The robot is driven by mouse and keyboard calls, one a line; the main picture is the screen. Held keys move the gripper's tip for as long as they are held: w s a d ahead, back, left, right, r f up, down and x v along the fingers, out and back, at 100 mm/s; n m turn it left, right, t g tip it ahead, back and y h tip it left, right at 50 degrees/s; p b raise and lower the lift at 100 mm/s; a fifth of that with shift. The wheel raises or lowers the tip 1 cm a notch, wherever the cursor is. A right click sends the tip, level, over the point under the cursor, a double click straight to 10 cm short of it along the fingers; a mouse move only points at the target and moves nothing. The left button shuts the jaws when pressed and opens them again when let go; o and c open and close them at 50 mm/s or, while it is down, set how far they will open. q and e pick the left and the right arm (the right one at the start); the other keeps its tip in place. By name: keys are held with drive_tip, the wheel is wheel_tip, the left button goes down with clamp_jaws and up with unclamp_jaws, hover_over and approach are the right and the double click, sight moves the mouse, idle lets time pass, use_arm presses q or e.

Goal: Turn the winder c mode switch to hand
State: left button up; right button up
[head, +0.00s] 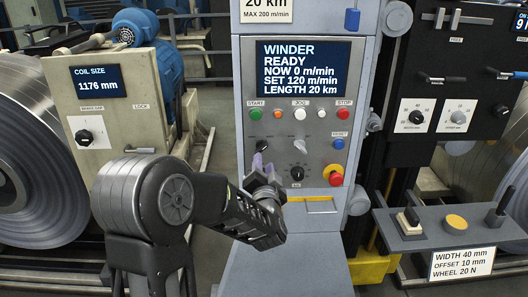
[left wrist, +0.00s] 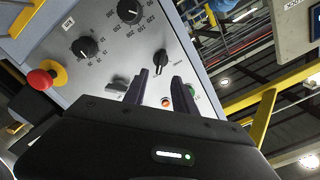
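The winder panel (head: 323,130) stands in the middle of the head view, with a display reading WINDER READY. A small black rotary switch (head: 262,144), which appears to be the mode switch, sits at its left below the green START button; its position label is too small to read. The switch (left wrist: 160,62) also shows in the left wrist view, framed between my fingertips. My left gripper (head: 263,164) is just below the switch in the head view, its fingers (left wrist: 160,78) apart with nothing between them; contact cannot be told. My right gripper is not in view.
A red emergency stop (head: 335,175) and a black dial (head: 299,173) are right of my gripper. START (head: 255,114), STOP (head: 343,115) and a blue RESET button (head: 338,143) are close above.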

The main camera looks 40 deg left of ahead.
sight(263, 150)
use_arm(q)
drive_tip(key=shift+w+a, duration=0.1)
drive_tip(key=shift+a, duration=0.05)
drive_tip(key=p+x, duration=0.1)
drive_tip(key=x, duration=0.6)
drive_tip(key=shift+w+a, duration=0.2)
clamp_jaws()
idle(0.5)
